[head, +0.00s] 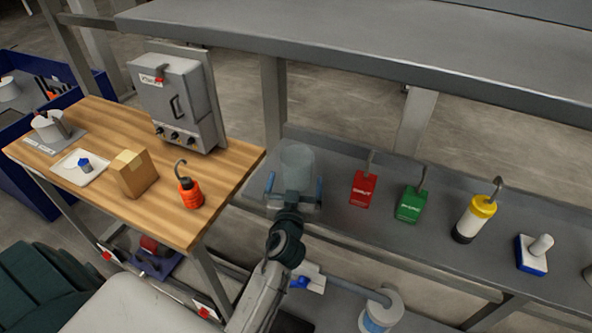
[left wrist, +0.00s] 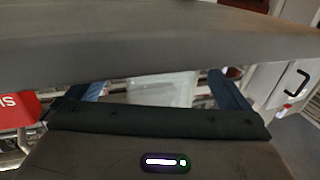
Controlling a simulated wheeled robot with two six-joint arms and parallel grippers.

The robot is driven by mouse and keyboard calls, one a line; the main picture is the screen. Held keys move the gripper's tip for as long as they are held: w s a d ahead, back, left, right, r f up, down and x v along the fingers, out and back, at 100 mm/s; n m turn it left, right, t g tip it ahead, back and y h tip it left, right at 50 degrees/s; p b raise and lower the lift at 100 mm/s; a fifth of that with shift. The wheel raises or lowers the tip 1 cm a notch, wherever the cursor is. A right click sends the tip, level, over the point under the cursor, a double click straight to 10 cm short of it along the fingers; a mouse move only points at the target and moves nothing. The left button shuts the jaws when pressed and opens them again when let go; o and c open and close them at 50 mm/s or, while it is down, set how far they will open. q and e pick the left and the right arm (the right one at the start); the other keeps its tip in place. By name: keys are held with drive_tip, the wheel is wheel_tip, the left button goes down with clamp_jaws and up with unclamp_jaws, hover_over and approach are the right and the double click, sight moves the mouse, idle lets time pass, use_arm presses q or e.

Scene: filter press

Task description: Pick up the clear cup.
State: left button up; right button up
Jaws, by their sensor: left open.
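The clear cup (head: 297,160) stands upright on the grey shelf in the head view, just right of the wooden table. My left gripper (head: 295,188) is open, with one blue finger on each side of the cup's near, lower part; contact cannot be told. In the left wrist view the pale, see-through cup (left wrist: 162,88) shows between the two fingers of the left gripper (left wrist: 160,90). Its lower part is hidden behind the dark gripper body and its top is cut off by a grey board edge. My right gripper is not in view.
Right of the cup on the grey shelf (head: 335,215) stand a red tag block (head: 364,189), a green one (head: 410,204), a yellow-topped cylinder (head: 474,219) and a blue-white block (head: 531,254). A grey upper shelf (head: 400,50) overhangs behind. The wooden table (head: 225,165) holds an orange hooked item (head: 190,193).

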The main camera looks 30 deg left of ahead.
sight(298, 159)
use_arm(q)
drive_tip(key=p+x, duration=0.1)
drive_tip(key=x, duration=0.4)
drive_tip(key=shift+s+a+r, duration=0.1)
drive_tip(key=shift+a, duration=0.1)
drive_tip(key=shift+d, duration=0.15)
drive_tip(key=shift+c, duration=1.1)
drive_tip(key=c, duration=0.8)
drive_tip(key=shift+c, duration=0.2)
drive_tip(key=shift+r, duration=0.15)
